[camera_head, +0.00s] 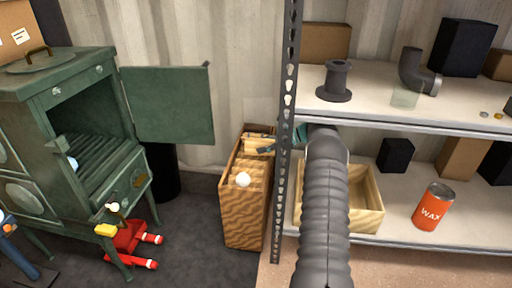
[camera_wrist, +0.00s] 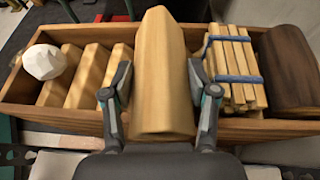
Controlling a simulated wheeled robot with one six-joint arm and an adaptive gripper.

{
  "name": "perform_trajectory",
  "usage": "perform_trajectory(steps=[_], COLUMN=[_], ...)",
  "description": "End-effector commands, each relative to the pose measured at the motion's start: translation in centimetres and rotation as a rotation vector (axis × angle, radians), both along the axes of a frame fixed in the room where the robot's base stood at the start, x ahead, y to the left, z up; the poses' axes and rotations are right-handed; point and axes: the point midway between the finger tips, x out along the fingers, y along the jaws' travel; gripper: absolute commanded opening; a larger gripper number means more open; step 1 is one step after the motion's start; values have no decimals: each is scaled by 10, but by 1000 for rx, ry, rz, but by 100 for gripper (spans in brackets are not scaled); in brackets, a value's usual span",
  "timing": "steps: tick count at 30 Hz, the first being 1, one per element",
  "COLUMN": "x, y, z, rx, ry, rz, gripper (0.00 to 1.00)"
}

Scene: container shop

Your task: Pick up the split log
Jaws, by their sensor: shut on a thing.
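The split log (camera_wrist: 162,50), pale wood with a rounded top, stands between my gripper's fingers (camera_wrist: 161,92) in the wrist view. My gripper is shut on it, one finger against each side. The log is over the wooden crate (camera_wrist: 60,116); its lower end is hidden, so I cannot tell whether it is clear of the bottom. In the head view, the crate (camera_head: 243,215) stands on the floor left of the shelf post, with the log (camera_head: 258,144) near its back end. My gripper (camera_head: 270,148) is partly hidden by the post.
The crate also holds a white lump (camera_wrist: 44,62), several wood pieces (camera_wrist: 88,72), blue-banded kindling (camera_wrist: 232,62) and a dark log (camera_wrist: 290,66). A perforated post (camera_head: 284,120) stands close by my arm. A green stove (camera_head: 70,85) with its door open (camera_head: 168,104) is at left.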

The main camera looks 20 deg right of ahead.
Motion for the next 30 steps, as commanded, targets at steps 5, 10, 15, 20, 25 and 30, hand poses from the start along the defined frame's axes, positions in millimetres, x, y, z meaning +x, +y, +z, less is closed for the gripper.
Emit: perform_trajectory(steps=[5, 10, 15, 20, 25, 30], x=[-15, -29, -43, -54, -63, -69], y=[-27, -52, -77, -98, -114, -124], z=[2, 2, 1, 2, 1, 1], rx=[-2, -1, -1, -2, -2, -1], ry=[-3, -2, -2, -3, -3, -2], rz=[0, 0, 0, -1, 2, 2], gripper=[14, 14, 14, 14, 14, 14])
